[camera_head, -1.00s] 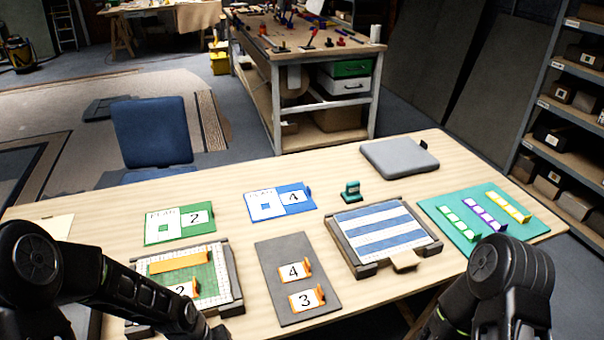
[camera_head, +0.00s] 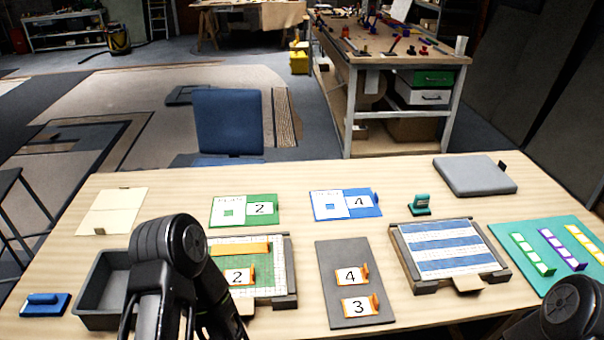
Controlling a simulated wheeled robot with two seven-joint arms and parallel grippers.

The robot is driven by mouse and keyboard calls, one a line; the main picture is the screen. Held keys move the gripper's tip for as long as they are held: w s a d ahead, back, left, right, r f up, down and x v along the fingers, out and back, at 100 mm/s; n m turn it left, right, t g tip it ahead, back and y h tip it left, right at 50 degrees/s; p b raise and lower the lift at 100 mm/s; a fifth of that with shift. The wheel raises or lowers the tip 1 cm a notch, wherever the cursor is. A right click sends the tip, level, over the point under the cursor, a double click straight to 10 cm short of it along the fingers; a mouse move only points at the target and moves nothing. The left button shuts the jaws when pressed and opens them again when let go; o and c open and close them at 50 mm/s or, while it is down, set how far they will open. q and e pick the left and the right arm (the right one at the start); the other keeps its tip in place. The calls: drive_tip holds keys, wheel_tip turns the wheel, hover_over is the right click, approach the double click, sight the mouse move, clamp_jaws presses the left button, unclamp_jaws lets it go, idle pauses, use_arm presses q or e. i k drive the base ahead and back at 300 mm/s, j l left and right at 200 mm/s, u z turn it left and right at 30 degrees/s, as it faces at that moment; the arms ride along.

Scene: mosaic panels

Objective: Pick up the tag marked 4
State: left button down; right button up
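The white tag marked 4 (camera_head: 349,276) has an orange grip at its right edge.
A blue card also showing a 4 (camera_head: 329,207) and a green card with a 2 (camera_head: 228,209) lie behind. A tag marked 2 (camera_head: 238,276) is on the green panel. A blue-striped panel (camera_head: 430,232) stands right of the board. A grey bin (camera_head: 98,285) is at left.

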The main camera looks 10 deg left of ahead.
sight(349, 277)
drive_tip(key=i+l, duration=0.1)
drive_tip(key=l, duration=1.8)
drive_tip(key=i, duration=0.05)
